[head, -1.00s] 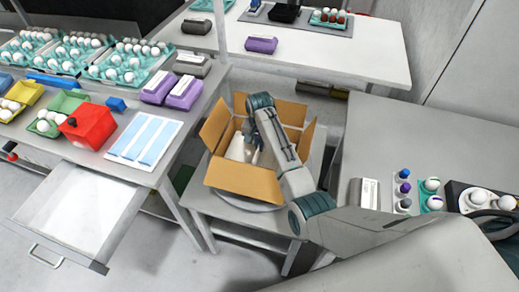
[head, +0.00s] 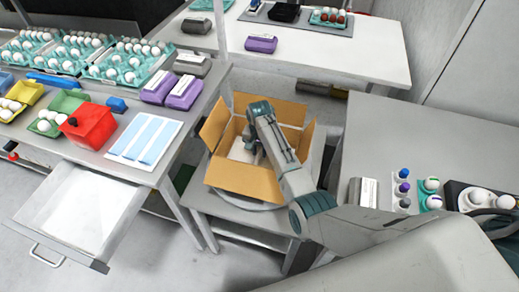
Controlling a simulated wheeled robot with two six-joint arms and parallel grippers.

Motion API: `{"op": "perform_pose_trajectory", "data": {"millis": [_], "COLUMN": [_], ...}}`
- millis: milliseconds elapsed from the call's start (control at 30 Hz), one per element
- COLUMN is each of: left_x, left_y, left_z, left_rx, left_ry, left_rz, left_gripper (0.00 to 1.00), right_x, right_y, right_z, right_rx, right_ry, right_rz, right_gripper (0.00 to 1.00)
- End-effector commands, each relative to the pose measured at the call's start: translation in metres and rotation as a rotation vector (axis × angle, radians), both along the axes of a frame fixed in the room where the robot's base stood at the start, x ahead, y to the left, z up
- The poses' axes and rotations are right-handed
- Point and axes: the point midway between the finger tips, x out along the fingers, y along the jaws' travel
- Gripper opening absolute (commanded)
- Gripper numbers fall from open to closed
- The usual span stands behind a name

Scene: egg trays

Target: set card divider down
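An open cardboard box (head: 245,180) stands on a small stand in the middle, its flaps spread outward. My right arm reaches over its right side, and my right gripper (head: 250,143) is inside the box opening. The fingers are small and dark, partly covered by the arm's wrist, so I cannot tell whether they are open or shut. A pale flat surface (head: 238,152) shows inside the box below and left of the gripper; it may be the card divider, but its edges are unclear. I cannot tell whether the gripper touches it. My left gripper is not in view.
The left table holds teal egg trays (head: 128,62), a red container (head: 92,126), purple cartons (head: 184,93) and a white-and-blue sheet (head: 146,138). A drawer (head: 80,208) stands open. The right table (head: 385,125) has clear room behind several eggs.

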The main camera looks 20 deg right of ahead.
Motion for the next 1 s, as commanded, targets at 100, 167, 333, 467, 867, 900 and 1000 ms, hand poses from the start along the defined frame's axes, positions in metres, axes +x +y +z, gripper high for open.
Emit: {"op": "perform_pose_trajectory", "data": {"millis": [100, 167, 333, 467, 867, 900, 1000], "left_x": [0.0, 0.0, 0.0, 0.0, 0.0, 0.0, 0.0], "left_y": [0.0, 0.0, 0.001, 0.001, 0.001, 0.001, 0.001], "left_z": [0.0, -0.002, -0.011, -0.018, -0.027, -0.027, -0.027], "left_rx": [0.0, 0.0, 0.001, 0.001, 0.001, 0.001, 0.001], "left_ry": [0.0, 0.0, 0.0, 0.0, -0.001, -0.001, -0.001], "left_rz": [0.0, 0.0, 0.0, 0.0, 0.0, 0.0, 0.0], "left_gripper": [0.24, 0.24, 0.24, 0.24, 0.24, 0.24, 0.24], "right_x": [0.0, 0.001, 0.002, 0.001, 0.0, 0.0, 0.0], "right_y": [0.0, 0.0, 0.0, 0.0, 0.0, 0.0, 0.0], "right_z": [0.005, 0.011, 0.043, 0.072, 0.122, 0.123, 0.123], "right_rx": [0.0, 0.001, 0.001, 0.001, -0.001, -0.001, 0.0], "right_ry": [-0.002, -0.003, -0.006, -0.006, -0.001, -0.001, 0.0], "right_rz": [0.0, 0.0, 0.0, 0.0, 0.0, 0.0, 0.0], "right_gripper": [0.25, 0.25, 0.25, 0.25, 0.25, 0.25, 0.25]}}
